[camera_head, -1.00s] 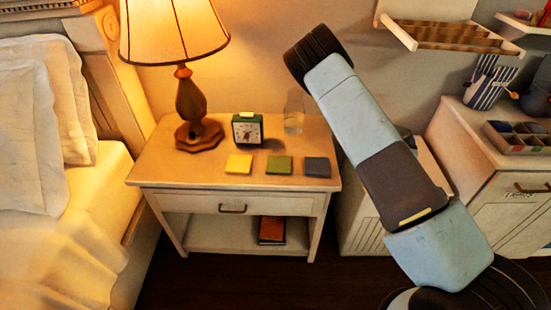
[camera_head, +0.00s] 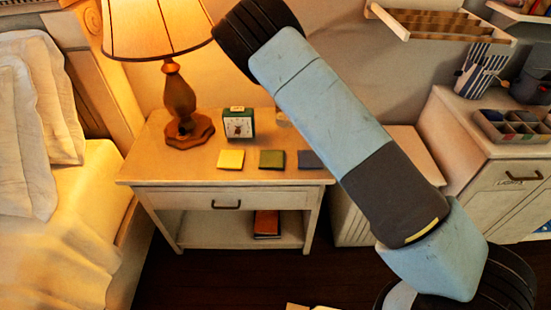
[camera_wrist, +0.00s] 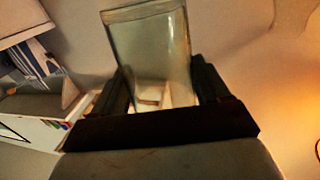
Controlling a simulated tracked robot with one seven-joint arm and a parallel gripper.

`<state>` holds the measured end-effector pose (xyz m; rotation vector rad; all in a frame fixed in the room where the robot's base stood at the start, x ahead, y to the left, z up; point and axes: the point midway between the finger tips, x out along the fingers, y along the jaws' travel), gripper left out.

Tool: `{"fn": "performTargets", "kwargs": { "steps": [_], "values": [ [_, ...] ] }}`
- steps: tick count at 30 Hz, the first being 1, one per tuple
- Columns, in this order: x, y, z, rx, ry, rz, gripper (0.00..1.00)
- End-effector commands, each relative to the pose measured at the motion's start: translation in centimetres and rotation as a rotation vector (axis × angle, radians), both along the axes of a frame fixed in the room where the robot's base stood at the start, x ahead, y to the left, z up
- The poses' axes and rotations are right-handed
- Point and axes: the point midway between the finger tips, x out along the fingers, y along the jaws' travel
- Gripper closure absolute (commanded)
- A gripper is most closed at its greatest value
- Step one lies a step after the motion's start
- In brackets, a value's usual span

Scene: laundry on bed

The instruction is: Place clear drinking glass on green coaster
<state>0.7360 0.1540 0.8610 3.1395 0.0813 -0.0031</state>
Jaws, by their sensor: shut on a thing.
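In the wrist view a clear drinking glass (camera_wrist: 150,50) stands between the two dark fingers of my gripper (camera_wrist: 164,84), which is shut on it. The glass looks empty and slightly tilted in that picture. The green coaster (camera_head: 272,159) lies bare on the nightstand, between a yellow coaster (camera_head: 230,159) and a dark blue coaster (camera_head: 310,159). My gripper does not clearly show in the head view. A pale, see-through shape (camera_head: 283,118) shows on the nightstand beside my arm; my arm covers most of it.
A lamp (camera_head: 180,100) and a green clock (camera_head: 238,123) stand behind the coasters on the nightstand (camera_head: 150,170). A cabinet (camera_head: 470,175) with a divided tray (camera_head: 510,127) is at right. The bed (camera_head: 85,210) is at left. The nightstand's front strip is clear.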

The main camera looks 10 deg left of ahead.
Motion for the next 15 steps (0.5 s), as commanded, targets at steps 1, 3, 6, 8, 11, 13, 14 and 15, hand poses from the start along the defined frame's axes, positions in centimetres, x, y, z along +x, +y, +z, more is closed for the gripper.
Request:
{"fn": "performTargets", "kwargs": {
  "steps": [1,3,6,8,11,13,14,15],
  "values": [
    [-0.9,1.9,0.5,0.004,-0.001,0.014,0.69],
    [-2.1,4.0,1.1,0.003,-0.001,0.022,0.69],
    [-4.1,6.8,1.8,0.003,-0.001,0.035,0.69],
    [-5.3,8.5,2.2,0.002,0.0,0.043,0.69],
    [-7.6,10.9,2.9,0.002,-0.001,0.056,0.69],
    [-9.2,12.6,3.2,0.001,0.0,0.066,0.69],
    [-9.9,13.2,3.4,0.001,-0.001,0.069,0.69],
    [-10.9,14.1,3.7,0.002,-0.001,0.076,0.69]
  ]
}}
